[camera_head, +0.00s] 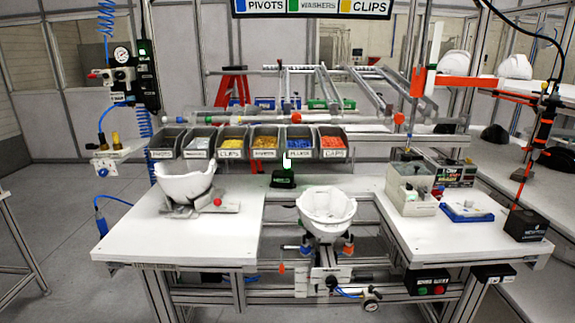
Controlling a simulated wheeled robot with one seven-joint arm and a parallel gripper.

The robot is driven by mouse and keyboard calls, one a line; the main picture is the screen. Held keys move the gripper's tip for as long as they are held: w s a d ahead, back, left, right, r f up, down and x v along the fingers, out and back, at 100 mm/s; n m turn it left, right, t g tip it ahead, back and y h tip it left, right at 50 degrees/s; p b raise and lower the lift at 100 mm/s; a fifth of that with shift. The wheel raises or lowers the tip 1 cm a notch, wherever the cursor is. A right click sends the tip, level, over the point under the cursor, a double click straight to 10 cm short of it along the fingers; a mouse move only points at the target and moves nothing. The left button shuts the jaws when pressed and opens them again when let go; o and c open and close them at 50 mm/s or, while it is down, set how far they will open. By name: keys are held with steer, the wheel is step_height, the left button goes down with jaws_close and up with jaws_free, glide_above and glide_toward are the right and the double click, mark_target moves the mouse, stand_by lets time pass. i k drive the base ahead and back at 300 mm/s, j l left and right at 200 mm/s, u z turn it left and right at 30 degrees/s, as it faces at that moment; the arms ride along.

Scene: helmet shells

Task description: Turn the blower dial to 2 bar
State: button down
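A round white pressure gauge (121,54) with a dark rim sits on an air regulator (122,75) on the post at the back left. The regulator has a red part at its left side. A second small round gauge (371,300) hangs low under the front of the bench. The gauge readings are too small to tell. I cannot tell which fitting is the blower dial. My gripper is not in view.
A white bench (130,238) carries a white helmet shell (186,181) on a grey holder at left. Another shell (327,207) sits in a fixture at centre. Labelled bins (232,154) line the back. Blue air hoses (110,112) hang by the left post. Floor (55,190) at left is open.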

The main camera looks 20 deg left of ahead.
mark_target(103, 172)
steer(key=u, duration=1.8)
steer(key=i+u, duration=0.7)
steer(key=i+l+u, duration=0.2)
steer(key=i+u, duration=0.15)
steer(key=i, duration=0.1)
